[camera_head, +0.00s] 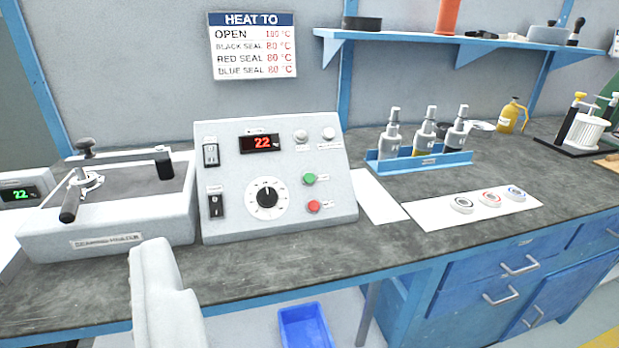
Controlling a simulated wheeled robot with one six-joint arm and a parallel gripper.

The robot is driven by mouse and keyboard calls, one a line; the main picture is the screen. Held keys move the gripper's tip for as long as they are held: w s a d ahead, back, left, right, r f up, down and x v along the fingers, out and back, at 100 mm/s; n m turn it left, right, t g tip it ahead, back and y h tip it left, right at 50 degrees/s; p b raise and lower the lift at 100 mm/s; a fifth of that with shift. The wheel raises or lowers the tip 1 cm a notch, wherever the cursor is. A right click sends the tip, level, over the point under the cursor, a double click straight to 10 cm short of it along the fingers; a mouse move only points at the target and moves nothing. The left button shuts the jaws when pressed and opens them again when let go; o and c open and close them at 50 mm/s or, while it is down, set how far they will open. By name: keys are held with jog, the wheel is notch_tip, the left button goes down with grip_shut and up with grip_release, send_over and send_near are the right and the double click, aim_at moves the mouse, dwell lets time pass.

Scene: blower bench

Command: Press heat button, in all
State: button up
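A grey control box (225,228) with a sloped front stands on the bench. Its red display (261,143) reads 22. A green button (309,179) sits on the right of the panel, with a red button (314,206) below it. Their labels are too small to read, so I cannot tell which is the heat button. A dial (267,196) is left of them. A white part of my gripper or arm (165,300) rises at the lower left, in front of the bench edge and apart from the buttons. Its fingertips cannot be made out.
A wall sign (252,45) lists heat temperatures. A blue rack (420,162) holds bottles; a white sheet (440,216) carries three discs. The space before the buttons is clear.

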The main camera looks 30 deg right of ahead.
grip_shut()
dwell(1.5)
